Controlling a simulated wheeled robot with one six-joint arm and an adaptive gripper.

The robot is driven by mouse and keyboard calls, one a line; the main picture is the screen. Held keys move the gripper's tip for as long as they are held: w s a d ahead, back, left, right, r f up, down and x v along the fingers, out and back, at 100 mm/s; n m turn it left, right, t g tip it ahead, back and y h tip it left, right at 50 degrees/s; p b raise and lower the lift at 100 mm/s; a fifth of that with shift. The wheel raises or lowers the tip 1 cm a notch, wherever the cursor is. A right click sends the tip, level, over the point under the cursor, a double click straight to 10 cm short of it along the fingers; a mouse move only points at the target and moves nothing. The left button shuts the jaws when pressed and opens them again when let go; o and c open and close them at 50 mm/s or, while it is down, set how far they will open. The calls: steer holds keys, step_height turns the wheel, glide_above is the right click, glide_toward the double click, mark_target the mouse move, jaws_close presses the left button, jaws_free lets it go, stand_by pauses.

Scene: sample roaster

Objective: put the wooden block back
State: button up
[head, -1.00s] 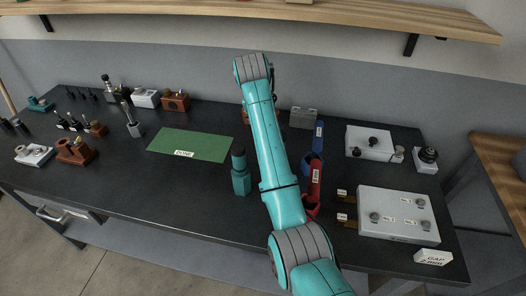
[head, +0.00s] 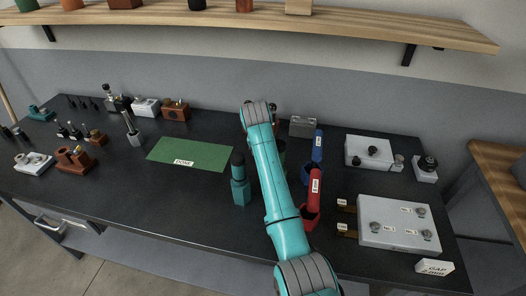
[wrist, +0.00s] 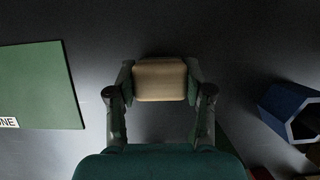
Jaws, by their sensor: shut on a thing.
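In the wrist view my gripper (wrist: 160,87) is shut on a pale wooden block (wrist: 160,78), with one finger at each side of it. Dark bench top shows below the block; I cannot tell how far it is above the surface. In the head view my arm hides the block and most of the gripper. The green mat marked DONE (head: 188,152) lies left of my arm, and it shows at the left of the wrist view (wrist: 40,88).
A blue holder (head: 311,172) and a red one (head: 314,190) stand right of my arm, a teal bottle-like thing (head: 240,190) left of it. A shelf (head: 350,29) above carries several things, including a tan block (head: 298,6).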

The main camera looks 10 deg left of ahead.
steer(key=shift+f, duration=0.1)
steer(key=o, duration=1.1)
steer(key=v, duration=1.2)
